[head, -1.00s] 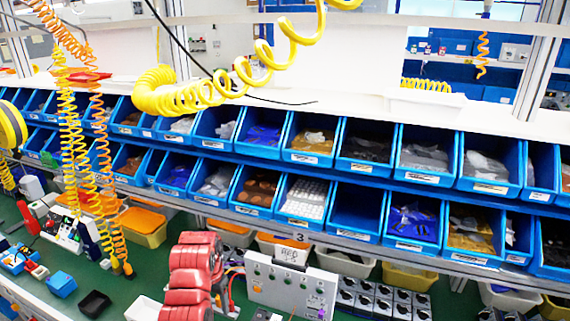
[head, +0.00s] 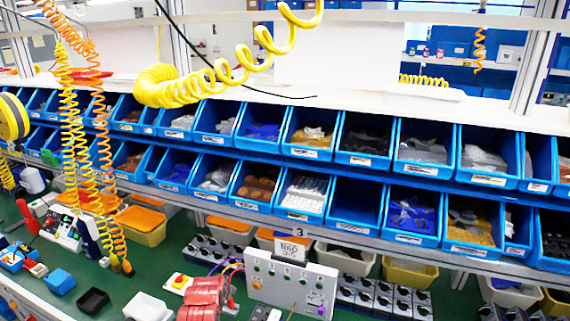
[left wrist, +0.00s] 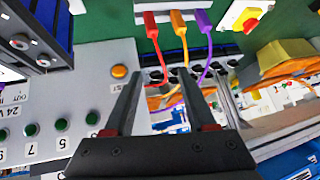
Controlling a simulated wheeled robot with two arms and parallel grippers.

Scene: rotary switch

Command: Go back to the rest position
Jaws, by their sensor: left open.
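My left gripper (left wrist: 161,75) shows in the left wrist view with its two dark fingers apart. It is open and nothing is between the fingers. A grey control panel (left wrist: 100,70) with green buttons and one orange button lies beyond the fingers. In the head view a grey control panel (head: 262,268) with a small white label stands on the green bench. A red ribbed part (head: 205,298), which looks like my left arm, covers the area just left of it; its gripper is hidden there. My right gripper is in neither view.
Red, orange and purple plugs (left wrist: 176,30) with wires stand beyond the fingers. Black-and-grey switch boxes (head: 375,297) stand right of the panel. Two rows of blue bins (head: 360,205) run behind. A coiled yellow hose (head: 165,87) hangs above. Green bench shows at left.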

